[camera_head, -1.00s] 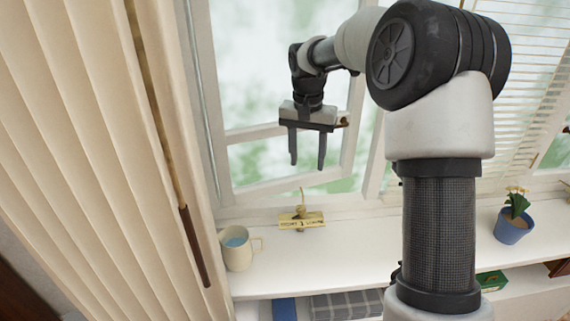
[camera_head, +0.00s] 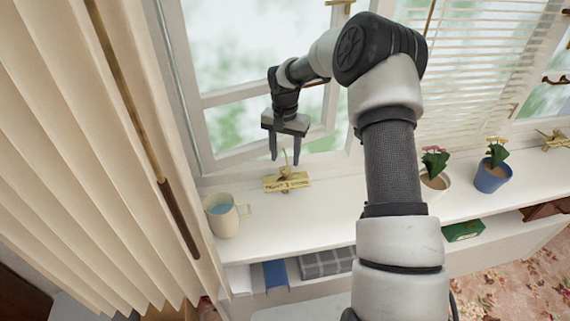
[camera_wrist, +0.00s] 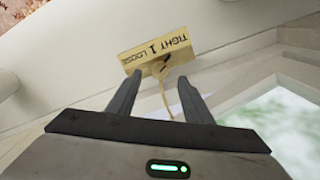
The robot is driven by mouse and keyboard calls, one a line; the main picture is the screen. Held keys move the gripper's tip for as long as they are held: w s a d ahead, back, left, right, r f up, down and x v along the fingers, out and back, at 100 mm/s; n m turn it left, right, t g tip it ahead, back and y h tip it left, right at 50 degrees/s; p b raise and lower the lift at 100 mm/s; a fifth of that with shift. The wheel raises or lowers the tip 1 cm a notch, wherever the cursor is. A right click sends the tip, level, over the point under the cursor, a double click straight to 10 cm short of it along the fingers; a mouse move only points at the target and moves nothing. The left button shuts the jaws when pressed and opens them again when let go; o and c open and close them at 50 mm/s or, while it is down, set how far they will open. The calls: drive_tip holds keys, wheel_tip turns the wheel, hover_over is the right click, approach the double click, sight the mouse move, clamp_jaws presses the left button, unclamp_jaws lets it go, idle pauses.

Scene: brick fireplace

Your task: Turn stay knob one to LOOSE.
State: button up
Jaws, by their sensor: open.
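A brass plate (camera_head: 287,182) lettered "TIGHT 1 LOOSE" stands on the white window sill. It shows upside down in the wrist view (camera_wrist: 158,48), with stay knob one (camera_wrist: 162,68) small and dark at its middle. Which word the knob points at is too small to tell. A thin brass stay rod runs from the plate toward the window. My gripper (camera_head: 285,161) is open and empty, pointing down above and just behind the plate. In the wrist view its fingertips (camera_wrist: 160,78) lie on either side of the knob's line, apart from it.
A cream mug (camera_head: 222,217) with blue liquid stands left of the plate. A long cream curtain (camera_head: 85,150) hangs at the left. Two potted plants (camera_head: 491,178) and another brass fitting (camera_head: 553,141) are to the right. The open window sash (camera_head: 245,153) is behind my gripper.

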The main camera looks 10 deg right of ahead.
sight(285, 169)
drive_tip(key=shift+f, duration=2.15)
drive_tip(key=shift+c, duration=0.4)
drive_tip(key=c, duration=1)
